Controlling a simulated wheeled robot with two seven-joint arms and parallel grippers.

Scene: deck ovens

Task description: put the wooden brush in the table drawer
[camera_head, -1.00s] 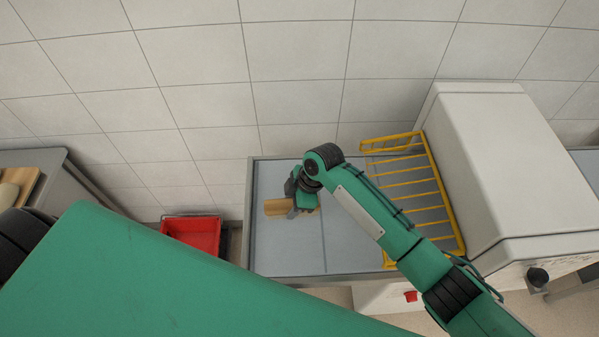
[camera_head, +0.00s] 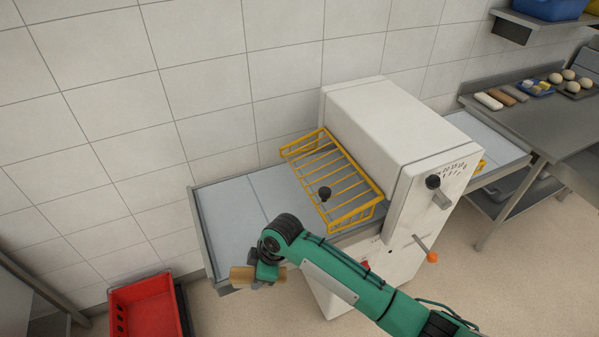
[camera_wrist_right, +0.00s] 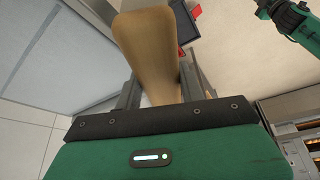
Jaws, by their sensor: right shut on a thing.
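The wooden brush (camera_head: 243,273) is in my right gripper (camera_head: 266,272), held off the near left edge of the grey-topped sheeter bed in the head view. The right gripper is shut on it. In the right wrist view the brush (camera_wrist_right: 148,45) is a broad tan wooden piece between the fingers, pointing away from the palm; its bristles are mostly hidden. A green arm end, seemingly my left gripper (camera_wrist_right: 268,9), shows at the top right of that view, too small to read its jaws. I cannot make out a table drawer.
A white machine (camera_head: 395,135) with a yellow wire guard (camera_head: 335,180) stands on the bed (camera_head: 225,215). A red crate (camera_head: 148,308) is at lower left. A steel table (camera_head: 545,115) with several small items stands at right. Open floor lies in front of it.

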